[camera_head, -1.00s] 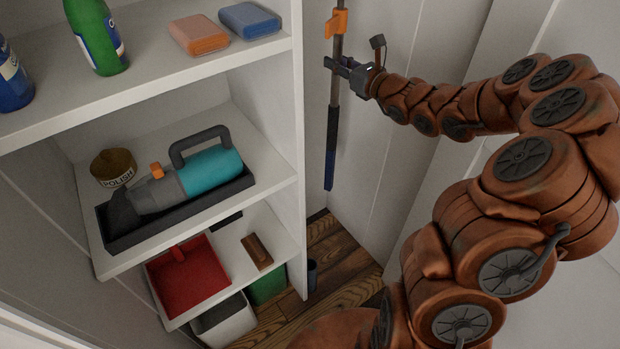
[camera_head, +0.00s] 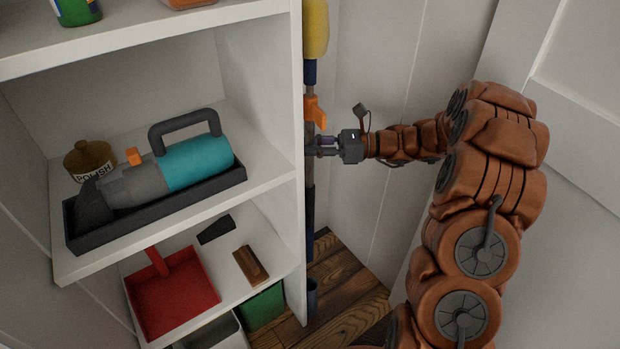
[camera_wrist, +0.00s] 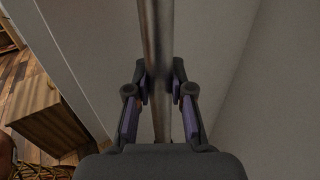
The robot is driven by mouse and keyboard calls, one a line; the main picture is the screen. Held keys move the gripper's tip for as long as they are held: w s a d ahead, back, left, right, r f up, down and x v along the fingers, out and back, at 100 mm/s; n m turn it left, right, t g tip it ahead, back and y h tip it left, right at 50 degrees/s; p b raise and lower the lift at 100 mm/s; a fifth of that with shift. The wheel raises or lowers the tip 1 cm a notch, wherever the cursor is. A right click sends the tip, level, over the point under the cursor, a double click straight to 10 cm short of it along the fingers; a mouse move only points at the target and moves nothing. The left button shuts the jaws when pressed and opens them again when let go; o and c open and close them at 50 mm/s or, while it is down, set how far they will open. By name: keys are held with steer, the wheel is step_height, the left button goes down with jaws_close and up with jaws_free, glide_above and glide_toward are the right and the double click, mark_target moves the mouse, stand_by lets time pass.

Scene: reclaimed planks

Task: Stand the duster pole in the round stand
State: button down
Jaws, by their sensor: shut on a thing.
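The duster pole (camera_head: 310,178) stands close to upright beside the shelf unit's right edge. It has a yellow head (camera_head: 315,28), an orange clip (camera_head: 315,113) and a dark blue lower end. My gripper (camera_head: 320,146) is shut on the grey shaft below the clip. In the wrist view the shaft (camera_wrist: 156,45) runs between the two fingers (camera_wrist: 160,92). A small dark round holder, seemingly the round stand (camera_head: 312,298), is on the floor. The pole's lower end shows above it in the picture, with a gap between; their alignment in depth cannot be told.
The white shelf unit's side panel (camera_head: 299,200) is very near the pole on the left. Its shelves hold a teal hand vacuum (camera_head: 196,162), a polish tin (camera_head: 90,160) and a red dustpan (camera_head: 172,297). A green bin (camera_head: 262,306) is left of the stand. Wood floor lies right.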

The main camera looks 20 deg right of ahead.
mark_target(310, 171)
steer(key=shift+s+a+f+n+g+y+b, duration=0.2)
steer(key=shift+s+f+n+g+b, duration=0.3)
steer(key=shift+s+f+g, duration=0.45)
steer(key=shift+s+a+f+n+g+y+b, duration=0.1)
steer(key=shift+s+a+f+n+g+b, duration=0.2)
steer(key=shift+s+f+n+g, duration=0.65)
steer(key=shift+w+f+m, duration=0.2)
steer(key=shift+f+m, duration=0.05)
steer(key=shift+f, duration=0.1)
